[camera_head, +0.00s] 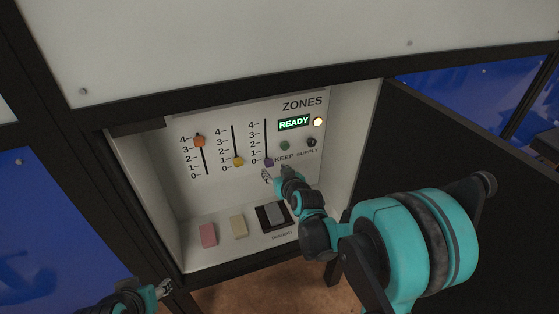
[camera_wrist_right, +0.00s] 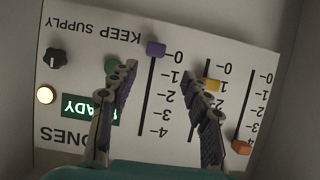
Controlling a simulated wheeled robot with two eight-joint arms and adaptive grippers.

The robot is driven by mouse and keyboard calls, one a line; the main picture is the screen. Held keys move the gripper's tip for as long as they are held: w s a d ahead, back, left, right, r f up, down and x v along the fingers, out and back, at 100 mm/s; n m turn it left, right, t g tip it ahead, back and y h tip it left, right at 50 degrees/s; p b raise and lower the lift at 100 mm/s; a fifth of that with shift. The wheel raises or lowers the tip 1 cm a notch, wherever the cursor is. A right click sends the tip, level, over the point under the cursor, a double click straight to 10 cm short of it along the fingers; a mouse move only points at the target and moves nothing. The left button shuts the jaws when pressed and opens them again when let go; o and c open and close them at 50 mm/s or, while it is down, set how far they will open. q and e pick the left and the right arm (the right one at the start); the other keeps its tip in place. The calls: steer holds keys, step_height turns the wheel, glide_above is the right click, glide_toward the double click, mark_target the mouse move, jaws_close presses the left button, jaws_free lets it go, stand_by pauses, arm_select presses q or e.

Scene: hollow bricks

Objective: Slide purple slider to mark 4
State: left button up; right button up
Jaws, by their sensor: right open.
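The purple slider (camera_head: 268,162) is at the bottom of the right-hand slot on the ZONES panel, by mark 0. In the right wrist view, which shows the panel upside down, the purple slider (camera_wrist_right: 156,48) sits just beyond the fingertips. My right gripper (camera_head: 274,174) is open in front of the panel, just below the purple slider. In the wrist view its fingers (camera_wrist_right: 157,73) are spread either side of the slot line, with nothing between them. Mark 4 is at the slot's upper end. My left gripper (camera_head: 165,288) is at the lower left, away from the panel.
A yellow slider (camera_head: 238,161) is near mark 1 and an orange slider (camera_head: 199,141) near mark 4. A green button (camera_head: 284,146) and black knob (camera_head: 312,142) are right of the slot. Cabinet walls surround the panel; several blocks are on the ledge below.

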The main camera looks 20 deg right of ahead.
mark_target(270, 163)
steer(key=x, duration=0.2)
steer(key=b+x, duration=0.1)
steer(key=x, duration=0.2)
steer(key=b+x, duration=0.1)
steer(key=x, duration=0.1)
steer(key=shift+w+d+f, duration=0.2)
steer(key=shift+w+d, duration=0.05)
steer(key=shift+d, duration=0.1)
steer(key=shift+w+f, duration=0.15)
steer(key=shift+w, duration=0.5)
jaws_close()
